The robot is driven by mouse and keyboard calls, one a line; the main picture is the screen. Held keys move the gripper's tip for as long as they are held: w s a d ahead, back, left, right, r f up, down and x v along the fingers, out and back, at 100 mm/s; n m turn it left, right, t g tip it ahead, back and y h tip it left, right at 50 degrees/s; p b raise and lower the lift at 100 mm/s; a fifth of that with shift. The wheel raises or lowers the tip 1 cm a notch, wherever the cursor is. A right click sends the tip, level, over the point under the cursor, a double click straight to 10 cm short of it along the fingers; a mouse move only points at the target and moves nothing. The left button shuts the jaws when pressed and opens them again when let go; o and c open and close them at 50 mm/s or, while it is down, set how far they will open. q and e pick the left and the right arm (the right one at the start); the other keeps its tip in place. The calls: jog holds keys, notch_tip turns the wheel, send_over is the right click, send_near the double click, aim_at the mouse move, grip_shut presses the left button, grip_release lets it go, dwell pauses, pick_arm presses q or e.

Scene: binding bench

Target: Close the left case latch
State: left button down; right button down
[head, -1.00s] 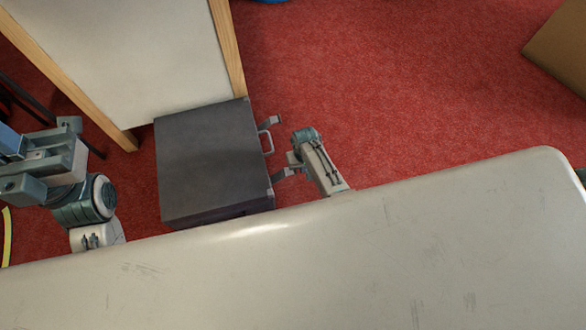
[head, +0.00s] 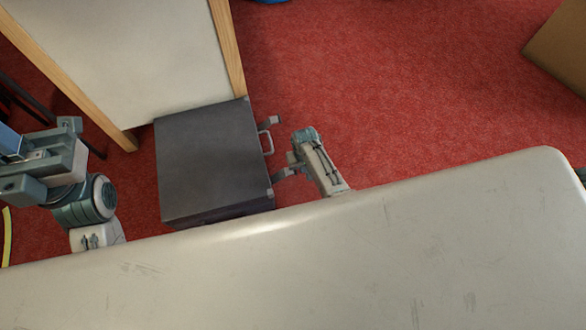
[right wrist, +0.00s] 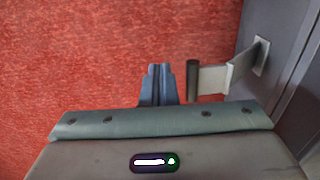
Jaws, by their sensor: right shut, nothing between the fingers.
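The dark grey case (head: 208,165) lies by the white bench's far edge, with its handle (head: 268,141) on its right side. Two latches stick out from that side: the near one, the left latch (head: 284,174), and the far one (head: 270,121). In the right wrist view the left latch (right wrist: 212,79) juts out from the case wall (right wrist: 285,45) as a flat arm with a dark end bar. My right gripper (right wrist: 158,85) is shut and empty, beside that bar with a small gap. In the head view its fingertips are largely hidden. My left gripper (head: 38,168) is far left; its fingers are unclear.
The white bench top (head: 330,260) fills the foreground and is clear. A white board with wooden edges (head: 130,50) stands behind the case. Red carpet (head: 400,90) lies open to the right. A brown box (head: 560,45) is at the far right.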

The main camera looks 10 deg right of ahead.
jog(key=shift+r, duration=0.1)
jog(key=shift+a+r+p, duration=0.7)
jog(key=shift+a+p, duration=0.1)
jog(key=shift+p, duration=0.1)
jog(key=shift+a, duration=0.2)
